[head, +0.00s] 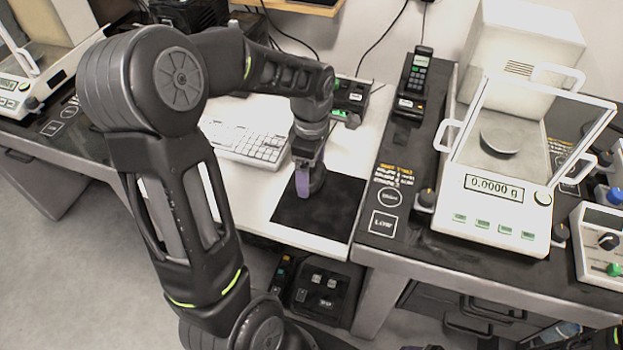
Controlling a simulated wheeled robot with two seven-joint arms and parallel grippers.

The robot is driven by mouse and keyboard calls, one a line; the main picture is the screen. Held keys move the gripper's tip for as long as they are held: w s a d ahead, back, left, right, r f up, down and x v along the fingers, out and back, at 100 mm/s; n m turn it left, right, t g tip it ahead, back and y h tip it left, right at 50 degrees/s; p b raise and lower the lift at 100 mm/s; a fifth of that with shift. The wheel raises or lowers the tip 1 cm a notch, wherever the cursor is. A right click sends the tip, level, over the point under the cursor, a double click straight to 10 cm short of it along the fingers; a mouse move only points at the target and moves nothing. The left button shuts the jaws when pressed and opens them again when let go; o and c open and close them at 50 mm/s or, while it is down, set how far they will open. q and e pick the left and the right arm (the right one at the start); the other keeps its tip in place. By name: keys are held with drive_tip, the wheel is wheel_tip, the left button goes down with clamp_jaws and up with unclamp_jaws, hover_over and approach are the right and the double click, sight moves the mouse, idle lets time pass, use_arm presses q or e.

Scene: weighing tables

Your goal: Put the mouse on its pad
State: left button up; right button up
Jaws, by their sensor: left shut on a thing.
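The black square mouse pad (325,218) lies at the front right of the white desk, beside the keyboard. My left gripper (304,190) comes down from above over the back left part of the pad. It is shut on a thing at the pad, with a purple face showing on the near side. I take the held thing to be the mouse, but the gripper hides most of it and its outline is not clear. I cannot tell whether it touches the pad. My right gripper is not in view.
A white keyboard (247,142) lies left of the pad. A black bench on the right holds a balance (492,205) reading 0.0000 g and a cordless phone (413,80). A small dark device (350,97) stands behind the pad. The pad's front is clear.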

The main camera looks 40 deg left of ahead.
sight(311, 181)
use_arm(q)
drive_tip(key=shift+f, duration=1.85)
drive_tip(key=shift+f, duration=0.1)
drive_tip(key=o, duration=1.2)
wheel_tip(311, 181, up, 12)
drive_tip(key=shift+r, duration=0.15)
